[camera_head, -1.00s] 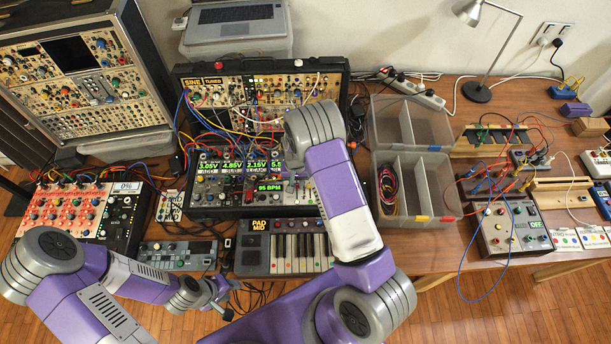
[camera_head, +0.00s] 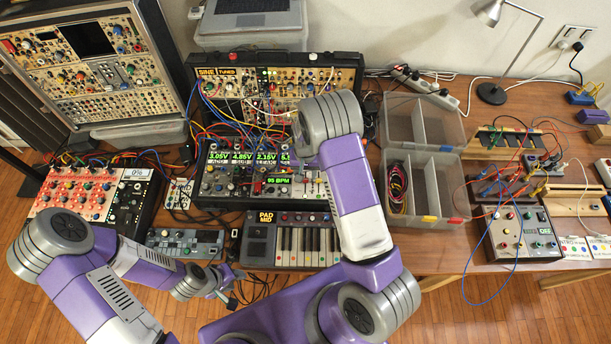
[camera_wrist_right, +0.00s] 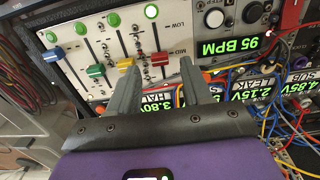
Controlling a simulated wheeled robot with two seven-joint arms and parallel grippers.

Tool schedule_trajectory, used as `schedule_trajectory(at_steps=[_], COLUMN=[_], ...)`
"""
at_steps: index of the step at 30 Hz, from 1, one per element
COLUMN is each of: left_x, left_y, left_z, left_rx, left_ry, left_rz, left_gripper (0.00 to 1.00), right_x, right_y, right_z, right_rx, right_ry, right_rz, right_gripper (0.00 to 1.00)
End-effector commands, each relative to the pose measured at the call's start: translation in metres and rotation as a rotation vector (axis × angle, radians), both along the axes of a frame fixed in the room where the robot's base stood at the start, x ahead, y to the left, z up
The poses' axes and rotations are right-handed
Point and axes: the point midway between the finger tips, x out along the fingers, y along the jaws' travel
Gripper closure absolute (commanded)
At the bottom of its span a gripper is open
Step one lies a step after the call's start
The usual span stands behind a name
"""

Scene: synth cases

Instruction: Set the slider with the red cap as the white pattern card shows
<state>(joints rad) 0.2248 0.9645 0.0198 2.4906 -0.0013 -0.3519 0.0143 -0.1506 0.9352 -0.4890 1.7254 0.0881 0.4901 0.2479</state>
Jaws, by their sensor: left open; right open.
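In the right wrist view, a pale slider panel (camera_wrist_right: 112,42) holds several coloured slider caps. A green cap (camera_wrist_right: 95,70) and an orange-yellow cap (camera_wrist_right: 125,62) are nearer my right gripper (camera_wrist_right: 158,66). My left gripper (camera_head: 227,284) is open near the table's front edge. I cannot make out the white pattern card for certain.
A small white panel (camera_head: 179,194) stands left of the rack. Patch cables (camera_wrist_right: 270,105) crowd the right of the wrist view. The keyboard (camera_head: 290,241) lies in front of the rack, and a clear divided bin (camera_head: 422,215) stands to its right.

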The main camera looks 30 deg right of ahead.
Motion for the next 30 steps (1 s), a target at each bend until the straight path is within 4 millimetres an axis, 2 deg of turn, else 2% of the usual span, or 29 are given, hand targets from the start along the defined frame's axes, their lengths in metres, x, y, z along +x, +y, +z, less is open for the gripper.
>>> schedule_trajectory(at_steps=[3, 9, 30], left_x=[0.000, 0.000, 0.000], left_y=[0.000, 0.000, 0.000], left_z=[0.001, 0.001, 0.001], left_rx=[0.000, 0.000, 0.000], left_ry=[0.000, 0.000, 0.000], left_rz=[0.000, 0.000, 0.000], left_gripper=[0.57, 0.57, 0.57], right_x=[0.001, 0.000, 0.000], right_y=[0.000, 0.000, 0.000], right_z=[0.022, 0.043, 0.046], right_rx=[0.001, 0.000, 0.000], right_ry=[-0.005, -0.001, 0.000], right_rz=[-0.001, 0.001, 0.000], right_gripper=[0.51, 0.51, 0.51])
